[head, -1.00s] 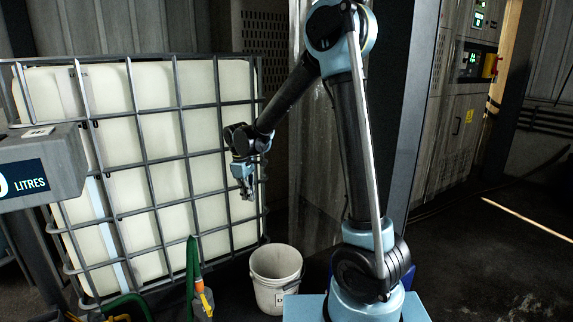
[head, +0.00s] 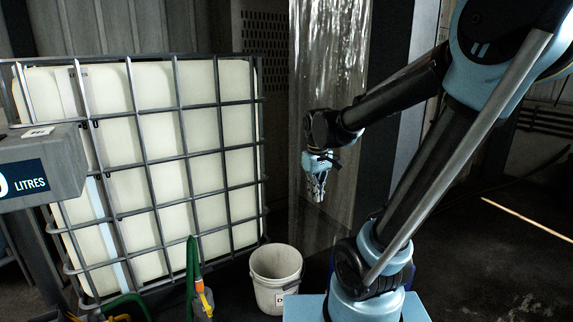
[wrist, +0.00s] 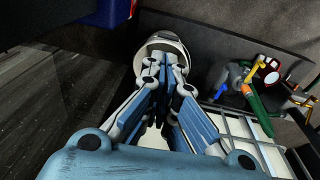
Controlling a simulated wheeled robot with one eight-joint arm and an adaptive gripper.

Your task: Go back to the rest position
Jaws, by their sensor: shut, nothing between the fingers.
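My gripper (head: 317,188) hangs in the air in the head view, pointing down, above and to the right of the white bucket. It is in front of a pale upright sheet, to the right of the caged tank. In the wrist view my gripper (wrist: 162,75) shows its fingers drawn together with nothing between them. The fingertips overlap the bucket in that picture, and part of the bucket is hidden behind them.
A white bucket (head: 275,283) stands on the floor; its rim also shows in the wrist view (wrist: 168,40). A caged white tank (head: 150,165) is at left. A green hose with an orange part (head: 203,297) and a litres display (head: 25,180) are nearby. Dark floor lies at right.

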